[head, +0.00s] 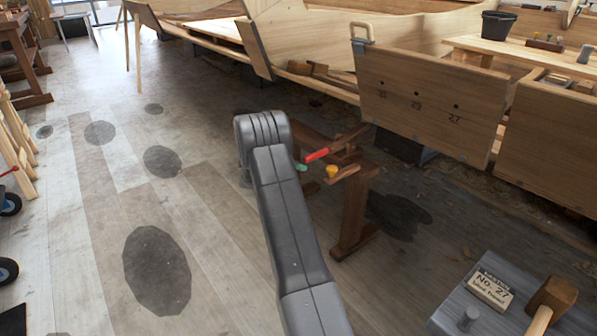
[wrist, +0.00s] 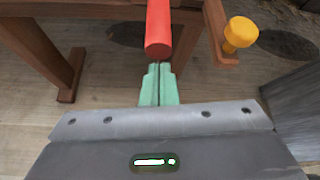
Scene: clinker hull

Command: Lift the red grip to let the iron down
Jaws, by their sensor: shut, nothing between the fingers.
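The red grip (head: 317,155) is a short red cylinder on the end of a lever at a brown wooden stand (head: 352,215). In the wrist view the red grip (wrist: 158,28) points towards me, its near end just beyond my green fingertips. My gripper (wrist: 160,72) is shut with its two fingers together and holds nothing. In the head view my gripper (head: 301,168) shows only as a bit of green, just left of and below the grip. I cannot tell whether the fingertips touch it. I cannot make out the iron.
A yellow knob (head: 332,171) sits on the stand, right of the grip; it also shows in the wrist view (wrist: 240,34). A wooden hull (head: 430,100) stands behind. A grey block (head: 460,305) with a mallet (head: 553,297) is at lower right. The floor at left is mostly clear.

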